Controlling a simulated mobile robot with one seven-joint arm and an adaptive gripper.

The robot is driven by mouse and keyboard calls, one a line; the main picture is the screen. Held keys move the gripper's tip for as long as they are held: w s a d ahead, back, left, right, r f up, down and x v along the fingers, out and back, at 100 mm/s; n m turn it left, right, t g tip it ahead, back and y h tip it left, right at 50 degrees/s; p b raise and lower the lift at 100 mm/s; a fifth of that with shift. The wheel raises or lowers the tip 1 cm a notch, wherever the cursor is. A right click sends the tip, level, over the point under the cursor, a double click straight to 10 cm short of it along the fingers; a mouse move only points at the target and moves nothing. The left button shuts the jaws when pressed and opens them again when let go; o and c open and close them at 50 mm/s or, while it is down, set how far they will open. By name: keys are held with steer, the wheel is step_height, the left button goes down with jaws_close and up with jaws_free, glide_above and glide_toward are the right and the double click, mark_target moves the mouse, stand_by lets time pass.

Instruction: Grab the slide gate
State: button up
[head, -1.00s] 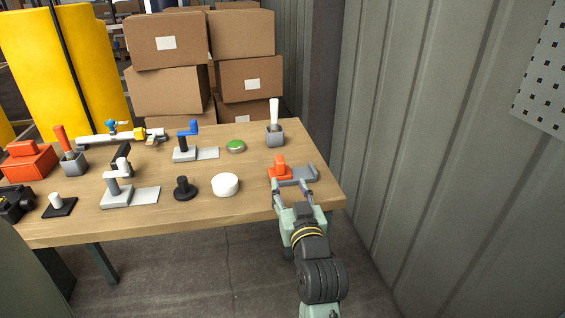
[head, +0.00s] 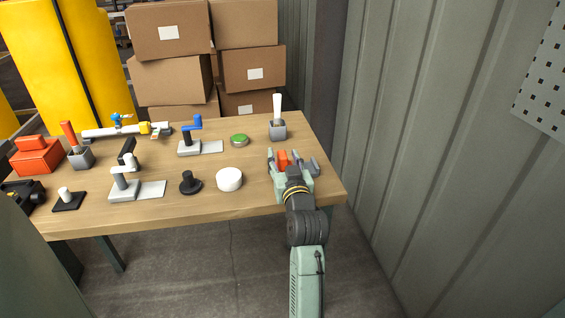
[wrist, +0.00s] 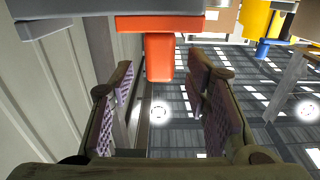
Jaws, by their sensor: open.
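The slide gate, an orange block with an upright tab (head: 283,157) on a grey track (head: 312,168), sits at the right front of the wooden table. My gripper (head: 289,166) is open at its near side, with the fingers on either side of the orange part. In the wrist view the orange tab (wrist: 160,57) shows between the tips of my open gripper (wrist: 162,72), with space on both sides. The grey track (wrist: 60,12) shows at the top left there. My gripper hides part of the slide gate in the head view.
On the table (head: 255,197), a grey cup with a white handle (head: 278,130) stands behind the slide gate. A white round cap (head: 229,180) and a green button (head: 239,140) lie to the left. A ribbed wall (head: 400,130) rises at the right.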

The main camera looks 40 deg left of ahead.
steer(key=shift+c, duration=0.4)
jaws_close()
